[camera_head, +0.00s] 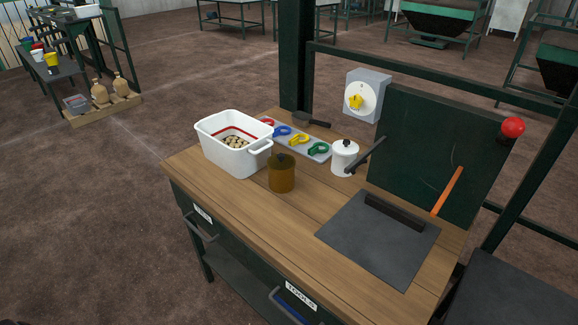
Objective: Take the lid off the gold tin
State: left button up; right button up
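The gold tin (282,178) stands upright on the wooden workbench, a brownish-gold cylinder near the middle of the bench. Its lid (283,161) sits on top, with a dark knob in the centre. The tin is just right of and in front of a white tub. Neither of my grippers shows in the head view, and nothing touches the tin or its lid.
The white tub (225,159) holds round tan pieces. Behind the tin lies a grey tray (318,150) with coloured clamp-like items. A white pot (342,157) stands to the right. A dark plate (377,240) lies at front right. Bare wood (250,205) surrounds the tin's front.

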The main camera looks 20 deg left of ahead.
aim_at(281, 163)
jog(key=i+j, duration=0.1)
jog(key=j, duration=0.35)
jog(key=i+j+z, duration=0.15)
jog(key=j, duration=0.75)
jog(key=z, duration=0.05)
